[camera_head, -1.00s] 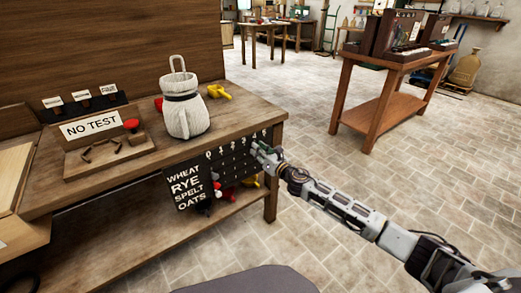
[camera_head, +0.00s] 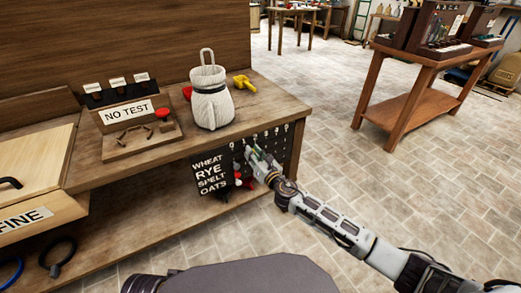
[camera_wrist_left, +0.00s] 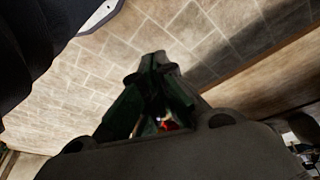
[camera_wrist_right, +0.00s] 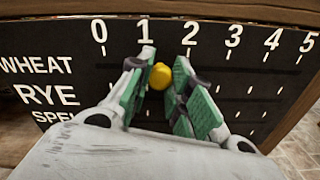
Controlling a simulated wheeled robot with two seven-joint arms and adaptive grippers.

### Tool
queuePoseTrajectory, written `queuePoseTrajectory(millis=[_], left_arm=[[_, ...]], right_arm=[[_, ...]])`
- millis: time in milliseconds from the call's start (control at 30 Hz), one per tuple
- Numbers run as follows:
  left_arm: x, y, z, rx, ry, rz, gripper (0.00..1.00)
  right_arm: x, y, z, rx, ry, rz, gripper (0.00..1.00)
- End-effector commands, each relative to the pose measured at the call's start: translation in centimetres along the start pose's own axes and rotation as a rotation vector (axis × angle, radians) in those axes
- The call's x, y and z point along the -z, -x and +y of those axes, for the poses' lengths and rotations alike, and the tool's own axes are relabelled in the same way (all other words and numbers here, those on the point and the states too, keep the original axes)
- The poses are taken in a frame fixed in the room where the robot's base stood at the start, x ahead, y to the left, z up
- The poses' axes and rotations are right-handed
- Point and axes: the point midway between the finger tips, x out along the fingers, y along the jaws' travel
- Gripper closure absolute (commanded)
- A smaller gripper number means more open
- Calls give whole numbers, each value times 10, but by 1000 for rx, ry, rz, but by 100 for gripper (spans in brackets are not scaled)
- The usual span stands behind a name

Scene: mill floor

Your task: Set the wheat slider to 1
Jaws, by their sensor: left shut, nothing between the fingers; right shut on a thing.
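The black slider panel (camera_head: 205,188) hangs under the front edge of the workbench. It lists wheat, rye, spelt and oats, with a scale from 0 to 5 in the right wrist view. My right gripper (camera_wrist_right: 162,85) is shut on the yellow wheat knob (camera_wrist_right: 160,76). The knob appears at or just right of the 1 column, left of the 2; its exact mark is hidden by the fingers. In the head view, my right gripper (camera_head: 252,152) reaches the panel from the right. My left gripper (camera_wrist_left: 160,65) is shut and empty above the tiled floor.
Red and white knobs (camera_head: 238,183) stick out below my right gripper.

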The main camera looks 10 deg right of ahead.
Motion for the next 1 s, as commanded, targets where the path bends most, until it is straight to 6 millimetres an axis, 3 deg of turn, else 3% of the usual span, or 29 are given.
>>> queuePoseTrajectory(millis=[200,567,600,767,1000], left_arm=[[-3,-6,-1,3,2,-14,100],[-4,-8,-2,3,3,-17,100],[-3,-8,-2,4,3,-16,100],[-3,-7,-2,4,3,-15,100],[-3,-7,-2,3,3,-14,100]], right_arm=[[3,0,15,-1,0,-1,100],[4,0,17,-1,1,-1,100],[4,0,17,-1,1,-1,78],[4,0,17,-1,1,-1,58],[4,0,16,0,1,0,55]])
